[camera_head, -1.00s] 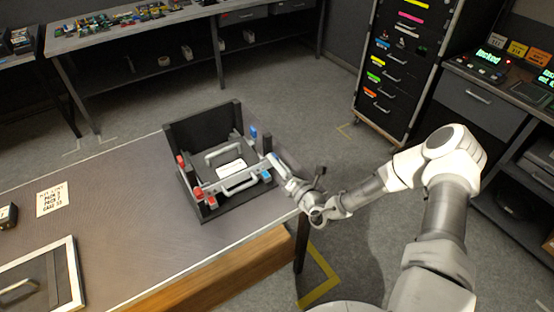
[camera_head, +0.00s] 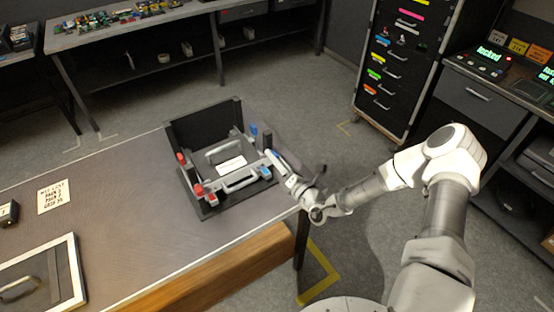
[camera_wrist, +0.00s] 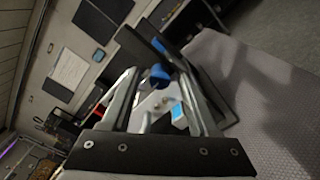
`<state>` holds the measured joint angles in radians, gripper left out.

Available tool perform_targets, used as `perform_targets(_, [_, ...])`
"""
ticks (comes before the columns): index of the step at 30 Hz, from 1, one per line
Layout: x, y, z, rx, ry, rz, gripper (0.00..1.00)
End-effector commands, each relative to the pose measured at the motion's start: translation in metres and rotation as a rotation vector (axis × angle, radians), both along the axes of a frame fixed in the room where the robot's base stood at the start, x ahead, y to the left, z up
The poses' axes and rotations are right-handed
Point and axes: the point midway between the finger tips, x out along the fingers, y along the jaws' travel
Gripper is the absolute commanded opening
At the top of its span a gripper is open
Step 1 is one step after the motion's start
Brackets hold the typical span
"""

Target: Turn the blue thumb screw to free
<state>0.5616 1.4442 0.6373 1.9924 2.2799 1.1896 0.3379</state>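A black open-topped frame (camera_head: 222,205) with grey rails stands on the table. It has blue parts on its right side: an upright blue piece (camera_head: 253,130) at the back and a blue-topped block (camera_head: 266,173) at the front. In the wrist view, a dark blue rounded knob (camera_wrist: 160,75) shows between the finger ends and a lighter blue block (camera_wrist: 178,113) lies nearer. I cannot tell for sure which is the thumb screw. My gripper (camera_head: 272,157) reaches in from the right at the frame's side. Its fingers (camera_wrist: 156,72) are apart; contact with the knob is unclear.
Red parts (camera_head: 197,190) sit on the frame's left side, and a silver handle (camera_head: 240,184) crosses its front. A note card (camera_head: 53,197) and a framed tray (camera_head: 42,280) lie to the left. The table between them is clear.

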Motion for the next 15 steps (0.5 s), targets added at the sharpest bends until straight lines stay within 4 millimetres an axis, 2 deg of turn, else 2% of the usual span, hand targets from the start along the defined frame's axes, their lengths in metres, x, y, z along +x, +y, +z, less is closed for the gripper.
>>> perform_targets(8, [-0.006, -0.005, 0.000, 0.000, -0.002, -0.002, 0.60])
perform_targets(11, [-0.019, -0.014, 0.000, 0.000, 0.000, -0.001, 0.60])
perform_targets(15, [-0.046, -0.032, -0.001, 0.000, 0.002, -0.003, 0.60])
